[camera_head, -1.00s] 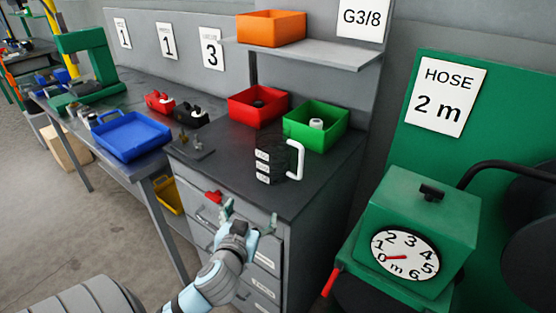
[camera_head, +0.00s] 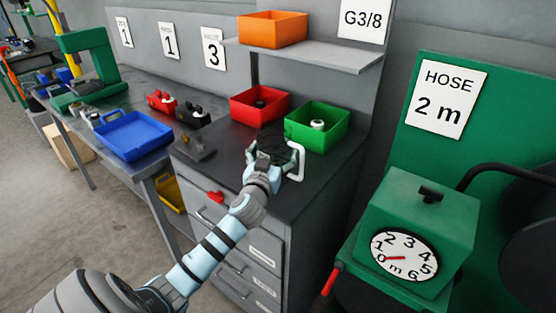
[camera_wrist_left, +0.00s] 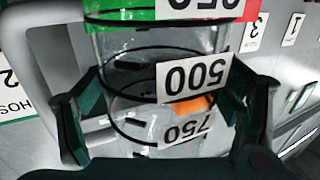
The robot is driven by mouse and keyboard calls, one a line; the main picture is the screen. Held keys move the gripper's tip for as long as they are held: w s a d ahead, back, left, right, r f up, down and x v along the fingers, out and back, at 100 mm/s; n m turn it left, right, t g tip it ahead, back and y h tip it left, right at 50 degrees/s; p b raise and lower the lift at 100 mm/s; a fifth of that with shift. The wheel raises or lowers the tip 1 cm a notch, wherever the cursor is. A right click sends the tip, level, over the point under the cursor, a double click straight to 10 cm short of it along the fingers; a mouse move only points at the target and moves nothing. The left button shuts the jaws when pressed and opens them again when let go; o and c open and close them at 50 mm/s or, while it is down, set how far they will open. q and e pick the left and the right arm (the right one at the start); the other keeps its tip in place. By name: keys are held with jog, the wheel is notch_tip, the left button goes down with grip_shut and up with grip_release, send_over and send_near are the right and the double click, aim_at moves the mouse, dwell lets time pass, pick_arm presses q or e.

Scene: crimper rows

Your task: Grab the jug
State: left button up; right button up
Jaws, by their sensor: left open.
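The jug (camera_head: 301,162) stands on the dark top of the grey drawer cabinet, its white handle on the right. My left gripper (camera_head: 273,155) is at the jug, open, and hides much of its body in the head view. In the left wrist view the clear jug (camera_wrist_left: 150,45), with black rings and upside-down 500 and 750 labels, lies between the two spread fingers of my left gripper (camera_wrist_left: 158,85). Its pale handle is at the left there, beyond one finger. Whether a finger touches the jug I cannot tell. My right gripper is not in view.
Behind the jug stand a red bin (camera_head: 259,105) and a green bin (camera_head: 316,127). An orange bin (camera_head: 272,29) sits on the shelf above. A green hose machine with a dial (camera_head: 405,254) is at the right. A blue tray (camera_head: 132,135) is on the left bench.

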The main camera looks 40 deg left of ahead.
pick_arm(q)
jog(key=c, duration=1)
